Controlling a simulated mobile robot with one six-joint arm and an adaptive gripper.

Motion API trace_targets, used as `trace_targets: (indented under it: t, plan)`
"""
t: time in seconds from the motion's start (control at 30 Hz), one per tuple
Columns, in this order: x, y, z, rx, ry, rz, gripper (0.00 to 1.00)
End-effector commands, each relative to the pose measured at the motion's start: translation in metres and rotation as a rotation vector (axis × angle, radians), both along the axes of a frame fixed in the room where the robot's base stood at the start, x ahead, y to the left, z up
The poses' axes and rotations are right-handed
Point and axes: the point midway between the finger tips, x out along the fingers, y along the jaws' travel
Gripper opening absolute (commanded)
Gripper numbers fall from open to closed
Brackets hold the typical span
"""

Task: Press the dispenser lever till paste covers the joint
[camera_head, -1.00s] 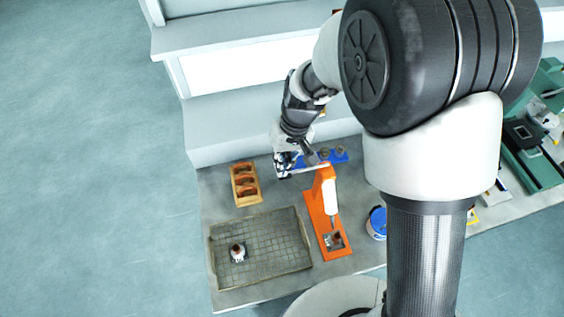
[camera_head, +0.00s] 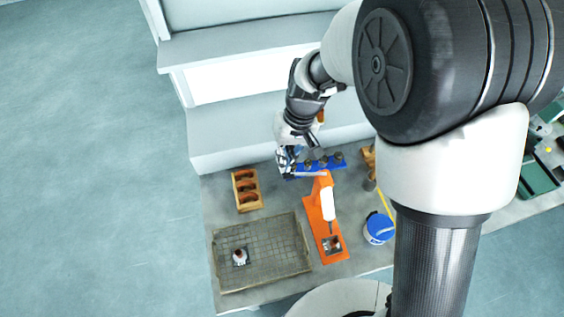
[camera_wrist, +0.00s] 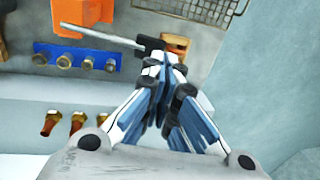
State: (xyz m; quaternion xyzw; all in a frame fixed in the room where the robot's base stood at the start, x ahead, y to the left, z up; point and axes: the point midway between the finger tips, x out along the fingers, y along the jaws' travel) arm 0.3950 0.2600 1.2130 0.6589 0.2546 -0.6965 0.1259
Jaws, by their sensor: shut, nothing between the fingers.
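The orange dispenser (camera_head: 312,213) stands on the bench with a white cartridge (camera_head: 327,204) upright over its base. The joint (camera_head: 334,243) sits on the dispenser's base under the nozzle; whether paste is on it is too small to tell. The lever is a thin grey bar (camera_head: 309,174) reaching left from the dispenser's top. In the wrist view the lever (camera_wrist: 100,36) ends in a black grip (camera_wrist: 149,45). My gripper (camera_head: 288,160) is shut and empty. Its fingertips (camera_wrist: 164,62) appear close to the black grip; I cannot tell whether they touch it.
A blue rack (camera_wrist: 49,51) with brass fittings lies behind the dispenser. A wooden holder (camera_head: 237,190) with orange-brown pieces stands left. A mesh tray (camera_head: 283,284) holds one small part (camera_head: 239,257). A blue-lidded tub (camera_head: 379,228) stands right. Some bare bench shows between them.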

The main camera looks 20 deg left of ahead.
Motion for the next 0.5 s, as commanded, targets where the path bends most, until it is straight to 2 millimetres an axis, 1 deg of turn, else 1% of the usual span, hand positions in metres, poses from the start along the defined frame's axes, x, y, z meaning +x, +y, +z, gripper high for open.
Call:
trace_targets:
  t: [0.03, 0.2, 0.33, 0.5]
  plan:
    - [0.003, -0.001, 0.015, 0.004, -0.008, -0.001, 0.0]
    - [0.005, -0.006, 0.051, 0.003, -0.006, -0.001, 0.0]
    - [0.007, -0.009, 0.072, 0.003, -0.005, -0.001, 0.0]
    - [0.007, -0.011, 0.086, 0.001, -0.002, 0.0, 0.0]
